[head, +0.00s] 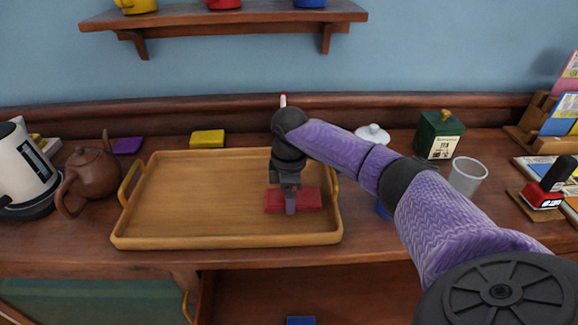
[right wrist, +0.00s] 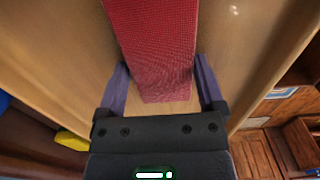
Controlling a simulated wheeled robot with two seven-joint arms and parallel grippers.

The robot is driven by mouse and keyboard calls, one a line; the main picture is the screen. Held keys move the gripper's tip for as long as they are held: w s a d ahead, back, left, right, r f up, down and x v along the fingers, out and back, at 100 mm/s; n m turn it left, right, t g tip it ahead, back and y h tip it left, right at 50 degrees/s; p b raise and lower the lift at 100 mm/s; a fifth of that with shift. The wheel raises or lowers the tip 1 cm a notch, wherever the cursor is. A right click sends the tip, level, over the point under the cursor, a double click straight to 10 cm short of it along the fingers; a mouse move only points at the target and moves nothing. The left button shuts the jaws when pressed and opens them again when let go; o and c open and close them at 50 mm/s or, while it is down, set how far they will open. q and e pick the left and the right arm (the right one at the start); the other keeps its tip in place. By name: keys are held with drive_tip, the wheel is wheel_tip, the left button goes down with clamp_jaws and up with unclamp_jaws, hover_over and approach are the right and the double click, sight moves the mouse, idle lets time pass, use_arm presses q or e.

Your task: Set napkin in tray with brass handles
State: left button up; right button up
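The red folded napkin (head: 309,198) lies in the right part of the wooden tray with brass handles (head: 190,200), inside its rim. My right gripper (head: 290,205) points down over the napkin's left part. In the right wrist view, the napkin (right wrist: 155,45) runs between the fingers of the right gripper (right wrist: 163,85). A gap shows on each side of it, so the gripper is open around the cloth without pinching it. The tray floor (right wrist: 70,45) shows beside it. My right arm hides the tray's back right corner. My left gripper is in no view.
A brown teapot (head: 93,173) and a kettle (head: 27,165) stand left of the tray. Yellow (head: 207,139) and purple (head: 128,146) blocks lie behind it. A green tin (head: 438,135) and a clear cup (head: 467,175) stand right. The tray's left half is bare.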

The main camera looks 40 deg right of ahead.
drive_tip(key=shift+o, duration=0.6)
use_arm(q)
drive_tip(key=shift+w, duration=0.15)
use_arm(e)
drive_tip(key=shift+r, duration=0.4)
use_arm(q)
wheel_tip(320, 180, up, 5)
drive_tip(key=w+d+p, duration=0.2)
drive_tip(key=p, duration=0.3)
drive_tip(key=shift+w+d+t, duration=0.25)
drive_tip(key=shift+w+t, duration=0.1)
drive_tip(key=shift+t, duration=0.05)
use_arm(e)
wheel_tip(320, 180, up, 12)
drive_tip(key=shift+f, duration=0.25)
